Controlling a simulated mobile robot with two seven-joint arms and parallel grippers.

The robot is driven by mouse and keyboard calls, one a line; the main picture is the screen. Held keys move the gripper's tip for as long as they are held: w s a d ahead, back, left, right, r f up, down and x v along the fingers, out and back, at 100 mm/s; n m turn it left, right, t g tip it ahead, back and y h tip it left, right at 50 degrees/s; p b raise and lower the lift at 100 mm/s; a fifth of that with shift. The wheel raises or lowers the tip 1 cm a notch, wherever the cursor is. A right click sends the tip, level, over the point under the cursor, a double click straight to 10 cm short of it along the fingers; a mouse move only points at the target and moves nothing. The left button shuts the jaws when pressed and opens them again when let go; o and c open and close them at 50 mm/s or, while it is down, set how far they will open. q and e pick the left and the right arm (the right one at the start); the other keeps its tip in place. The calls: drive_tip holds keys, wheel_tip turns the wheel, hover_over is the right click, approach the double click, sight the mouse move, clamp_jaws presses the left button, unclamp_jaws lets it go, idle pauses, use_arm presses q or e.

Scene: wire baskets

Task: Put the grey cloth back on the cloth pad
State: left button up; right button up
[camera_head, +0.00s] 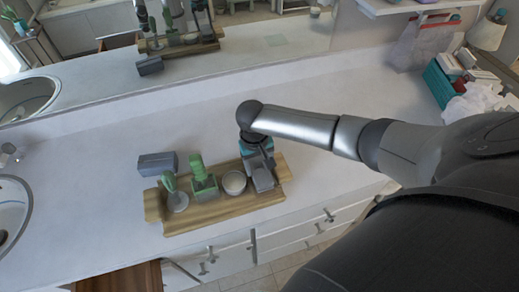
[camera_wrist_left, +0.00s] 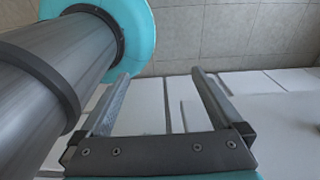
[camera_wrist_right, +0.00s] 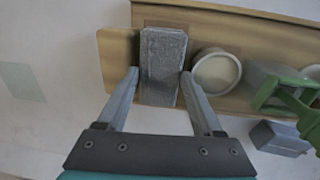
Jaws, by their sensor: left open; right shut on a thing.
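The grey cloth (camera_wrist_right: 162,55) is a folded, block-like grey piece at the right end of the wooden tray in the head view (camera_head: 262,178). My right gripper (camera_wrist_right: 160,73) is shut on it, a finger on each side; it points down there in the head view (camera_head: 257,152). I cannot tell whether the cloth touches the tray. A flat pale green square, seemingly the cloth pad (camera_wrist_right: 20,82), lies bare on the counter in the right wrist view. In the head view only its mirror reflection shows. My left gripper (camera_wrist_left: 161,72) is open and empty, away from the counter top.
The wooden tray (camera_head: 210,219) also holds a white cup (camera_head: 234,182), a green holder (camera_head: 204,185) and a green brush-like item (camera_head: 177,195). A grey box (camera_head: 157,164) stands behind it. A teal basket (camera_head: 442,82) stands far right, a sink (camera_head: 12,205) left. A mirror runs along the back.

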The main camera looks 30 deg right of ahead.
drive_tip(key=shift+f, duration=0.65)
idle(0.4)
drive_tip(key=o, duration=1.4)
drive_tip(key=shift+d, duration=0.1)
drive_tip(key=shift+s+d, duration=0.1)
drive_tip(key=shift+d, duration=0.05)
drive_tip(key=shift+r, duration=0.1)
drive_tip(key=shift+a+r+p, duration=0.2)
drive_tip(key=shift+r+p, duration=0.65)
drive_tip(key=shift+p, duration=0.05)
drive_tip(key=shift+a+r+p, duration=0.15)
drive_tip(key=shift+r+p, duration=0.65)
drive_tip(key=shift+p, duration=0.05)
drive_tip(key=shift+a+r+p, duration=0.15)
drive_tip(key=shift+r+p, duration=1)
drive_tip(key=shift+p, duration=0.2)
drive_tip(key=shift+a+r+p, duration=0.1)
drive_tip(key=shift+r+p, duration=1.05)
drive_tip(key=shift+p, duration=0.15)
